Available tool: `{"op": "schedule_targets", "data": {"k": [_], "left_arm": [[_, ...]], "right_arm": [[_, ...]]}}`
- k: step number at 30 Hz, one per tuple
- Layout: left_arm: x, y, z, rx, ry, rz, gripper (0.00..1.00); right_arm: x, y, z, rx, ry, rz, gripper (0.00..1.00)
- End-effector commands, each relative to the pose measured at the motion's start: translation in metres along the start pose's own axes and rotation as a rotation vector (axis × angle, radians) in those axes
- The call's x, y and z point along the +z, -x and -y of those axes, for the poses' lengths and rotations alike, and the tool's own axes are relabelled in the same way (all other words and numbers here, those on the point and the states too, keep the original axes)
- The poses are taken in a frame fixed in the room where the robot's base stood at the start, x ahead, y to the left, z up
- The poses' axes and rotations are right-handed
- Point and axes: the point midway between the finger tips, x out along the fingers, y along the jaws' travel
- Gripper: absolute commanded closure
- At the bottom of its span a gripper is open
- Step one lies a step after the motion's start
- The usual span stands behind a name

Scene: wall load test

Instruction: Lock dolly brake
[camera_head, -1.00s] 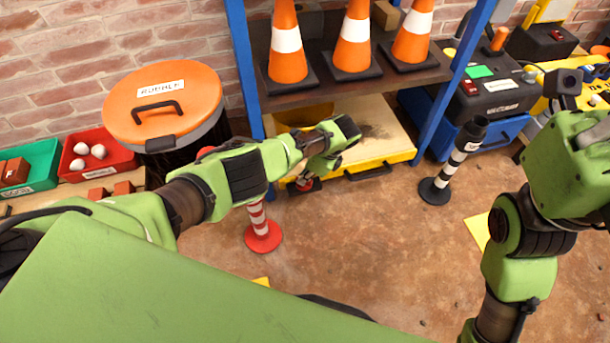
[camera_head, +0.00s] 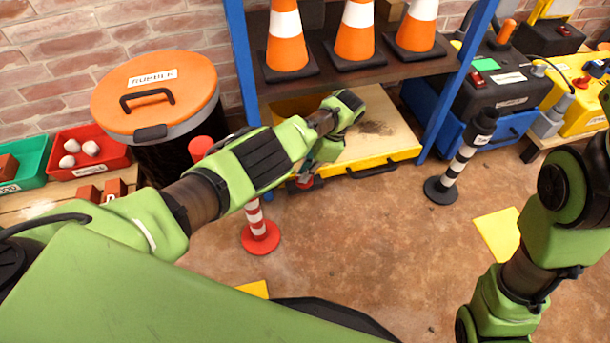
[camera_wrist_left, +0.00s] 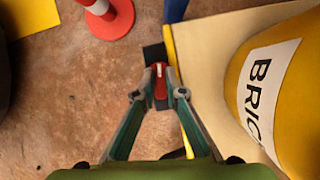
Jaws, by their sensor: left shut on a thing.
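The dolly (camera_head: 398,135) is a low platform with a pale wooden top and a yellow front edge, under the shelf; it also shows in the left wrist view (camera_wrist_left: 208,50). Its brake is a small red lever (camera_wrist_left: 159,82) on a black mount at the dolly's edge. My left gripper (camera_wrist_left: 160,76) is shut on the red lever, with a fingertip on each side. In the head view my left gripper (camera_head: 306,176) is low at the dolly's front left, partly hidden by my arm. My right gripper is outside the views.
A yellow container with a "BRIC" label (camera_wrist_left: 272,85) stands on the dolly. A red-and-white post (camera_head: 259,232) stands close to the left gripper. A black-and-white post (camera_head: 452,175) stands right of the dolly. Orange cones (camera_head: 354,35) fill the shelf above.

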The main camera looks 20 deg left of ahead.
Motion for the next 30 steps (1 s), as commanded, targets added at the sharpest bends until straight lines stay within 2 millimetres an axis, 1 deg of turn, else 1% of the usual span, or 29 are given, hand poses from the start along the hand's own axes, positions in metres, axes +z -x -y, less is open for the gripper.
{"op": "schedule_targets", "data": {"k": [5, 16, 17, 18, 26, 30], "left_arm": [[-0.0008, -0.0003, 0.0000, 0.011, 0.025, -0.002, 1.00], [-0.0008, 0.0004, 0.0000, 0.012, 0.029, -0.002, 1.00], [-0.0009, 0.0005, -0.0001, 0.012, 0.028, -0.003, 0.84], [-0.0008, 0.0004, -0.0001, 0.012, 0.028, -0.002, 0.82], [-0.0005, 0.0004, 0.0001, 0.012, 0.028, -0.002, 0.82], [-0.0010, 0.0078, 0.0007, 0.010, 0.028, -0.003, 0.82]], "right_arm": [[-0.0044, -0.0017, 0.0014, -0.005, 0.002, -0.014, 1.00], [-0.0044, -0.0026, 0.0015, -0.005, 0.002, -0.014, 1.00], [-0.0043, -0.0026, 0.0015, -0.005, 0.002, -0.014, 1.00], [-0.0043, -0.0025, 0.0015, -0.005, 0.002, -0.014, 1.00], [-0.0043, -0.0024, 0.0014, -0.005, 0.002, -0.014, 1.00], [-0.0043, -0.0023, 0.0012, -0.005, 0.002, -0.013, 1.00]]}}
